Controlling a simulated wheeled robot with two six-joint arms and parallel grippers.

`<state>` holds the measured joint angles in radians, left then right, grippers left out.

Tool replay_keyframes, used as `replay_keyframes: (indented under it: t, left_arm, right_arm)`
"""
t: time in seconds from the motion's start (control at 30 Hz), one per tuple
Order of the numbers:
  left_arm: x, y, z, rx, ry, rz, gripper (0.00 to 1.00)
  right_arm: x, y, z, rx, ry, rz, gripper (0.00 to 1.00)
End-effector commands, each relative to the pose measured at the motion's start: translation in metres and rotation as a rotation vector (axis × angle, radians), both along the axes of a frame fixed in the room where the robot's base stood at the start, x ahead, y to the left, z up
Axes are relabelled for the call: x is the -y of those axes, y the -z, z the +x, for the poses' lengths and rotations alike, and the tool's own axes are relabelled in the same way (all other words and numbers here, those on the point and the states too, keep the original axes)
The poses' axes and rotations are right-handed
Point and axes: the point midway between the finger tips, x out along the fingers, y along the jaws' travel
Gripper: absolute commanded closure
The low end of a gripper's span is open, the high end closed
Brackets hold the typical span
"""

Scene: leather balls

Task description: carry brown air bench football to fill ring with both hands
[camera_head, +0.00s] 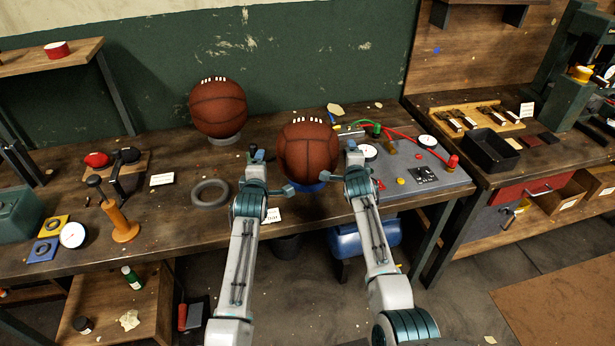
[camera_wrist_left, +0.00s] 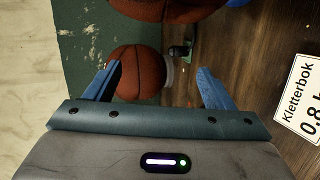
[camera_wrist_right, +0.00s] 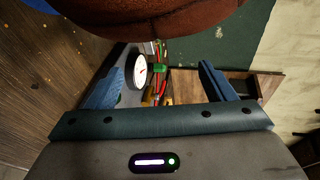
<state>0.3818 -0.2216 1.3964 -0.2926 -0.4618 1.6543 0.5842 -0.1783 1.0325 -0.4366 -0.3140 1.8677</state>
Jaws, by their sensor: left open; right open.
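A brown football (camera_head: 308,152) with white lacing stands between my two hands in the head view. A blue support (camera_head: 309,187) shows under it; I cannot tell whether the ball rests fully on it. The ball also fills the top of the left wrist view (camera_wrist_left: 165,8) and of the right wrist view (camera_wrist_right: 150,18). My left gripper (camera_head: 270,172) is open at its left side, my right gripper (camera_head: 340,164) open at its right side. Neither has the ball between its fingers; contact is unclear. A flat dark grey ring (camera_head: 210,193) lies empty on the bench to the left.
A second brown ball (camera_head: 218,108) sits on a pale ring (camera_head: 225,139) at the back; it also shows in the left wrist view (camera_wrist_left: 138,72). A grey panel (camera_head: 415,170) with gauge and hoses is right of my right gripper. A wooden-handled tool (camera_head: 122,220) stands at left.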

Motion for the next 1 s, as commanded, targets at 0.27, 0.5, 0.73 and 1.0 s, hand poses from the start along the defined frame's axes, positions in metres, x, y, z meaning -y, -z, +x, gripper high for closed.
replay_keyframes:
  t: [0.27,0.5,0.73,1.0]
  left_arm:
    - [0.000,0.000,0.000,0.000,0.000,0.000,0.24]
    - [0.000,0.000,0.000,0.000,0.000,0.000,0.24]
    - [0.000,0.000,0.000,0.000,0.000,0.000,0.24]
    - [0.000,0.000,0.000,0.000,0.000,0.000,0.24]
  right_arm:
    - [0.000,-0.010,-0.042,0.001,0.000,0.002,0.24]
    - [0.000,-0.017,-0.068,-0.001,0.000,0.002,0.24]
    - [0.001,-0.020,-0.075,0.000,0.000,0.000,0.24]
    - [0.000,-0.019,-0.075,0.000,0.000,0.000,0.24]
